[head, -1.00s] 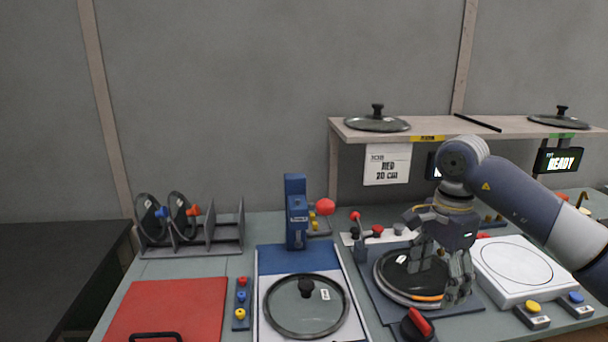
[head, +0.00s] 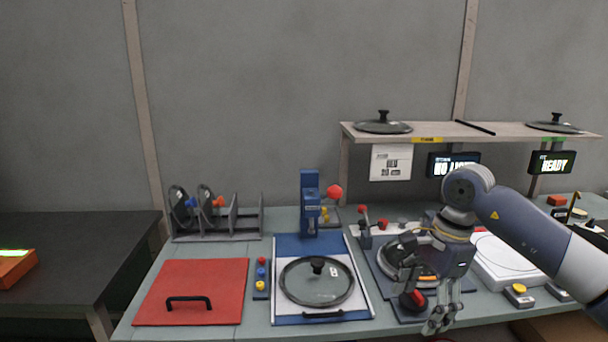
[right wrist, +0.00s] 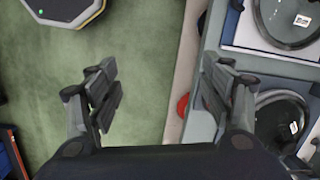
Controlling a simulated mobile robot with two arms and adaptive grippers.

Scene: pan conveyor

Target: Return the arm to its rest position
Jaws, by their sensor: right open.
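My right gripper (head: 440,318) is in the head view at the front edge of the bench, in front of the round black station at the right. Its fingers point down. The right wrist view shows the same gripper (right wrist: 162,82) with its fingers wide apart and nothing between them. Below it are green floor (right wrist: 150,30) and the pale bench edge (right wrist: 190,60). My right arm comes in from the right and hides part of the station. My left gripper is not in view.
A glass lid (head: 317,290) lies on the blue and white station. A red knob (head: 413,299) is close beside my right gripper. A white scale-like plate (head: 505,262) stands under my forearm. A shelf (head: 460,132) with two lids is behind. Green floor is open before the bench.

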